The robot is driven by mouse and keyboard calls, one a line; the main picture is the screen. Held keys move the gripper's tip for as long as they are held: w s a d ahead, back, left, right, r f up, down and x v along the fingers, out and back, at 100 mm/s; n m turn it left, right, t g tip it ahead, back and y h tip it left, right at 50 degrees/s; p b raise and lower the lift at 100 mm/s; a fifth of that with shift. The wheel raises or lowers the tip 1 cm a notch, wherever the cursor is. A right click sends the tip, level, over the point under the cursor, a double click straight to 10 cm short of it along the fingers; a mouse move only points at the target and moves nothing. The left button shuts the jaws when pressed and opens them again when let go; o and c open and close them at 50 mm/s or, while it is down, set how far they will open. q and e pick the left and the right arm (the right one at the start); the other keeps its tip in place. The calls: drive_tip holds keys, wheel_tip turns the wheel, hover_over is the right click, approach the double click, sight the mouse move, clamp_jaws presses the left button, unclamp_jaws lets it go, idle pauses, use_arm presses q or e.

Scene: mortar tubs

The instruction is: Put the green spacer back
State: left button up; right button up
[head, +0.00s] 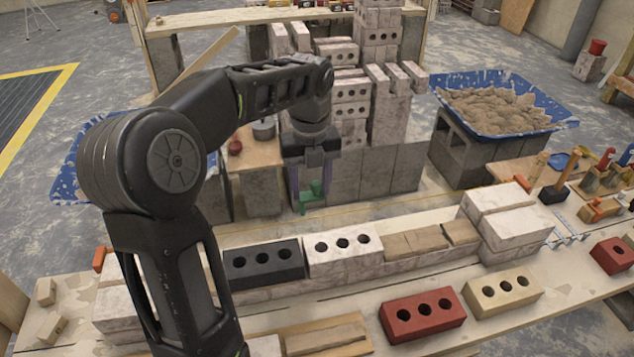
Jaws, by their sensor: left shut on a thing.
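My left arm comes in from the left and reaches over the brick row to the middle of the head view. Its gripper (309,188) points down and is shut on a small green spacer (312,197). The spacer is in the air, in front of the grey blocks and beyond the low brick row; its upper part is partly hidden by the fingers. My right gripper is not in view.
A dark brick (263,263) and a pale brick (343,248) lie on the low brick row. A red brick (422,314) and a tan brick (502,291) lie nearer. A blue tub (480,77) of mortar stands back right. Tools (558,182) lie at right.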

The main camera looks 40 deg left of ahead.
use_arm(q)
drive_tip(key=w+d+f+n, duration=0.2)
drive_tip(key=w+d+n, duration=0.1)
drive_tip(key=d+n, duration=0.6)
drive_tip(key=w+d+f+n, duration=0.2)
drive_tip(key=w+d+n, duration=0.2)
drive_tip(key=d+n, duration=0.6)
drive_tip(key=shift+w+d+f+n, duration=0.2)
drive_tip(key=shift+w+f+n, duration=0.15)
drive_tip(key=shift+n, duration=2.95)
drive_tip(key=shift+s, duration=0.1)
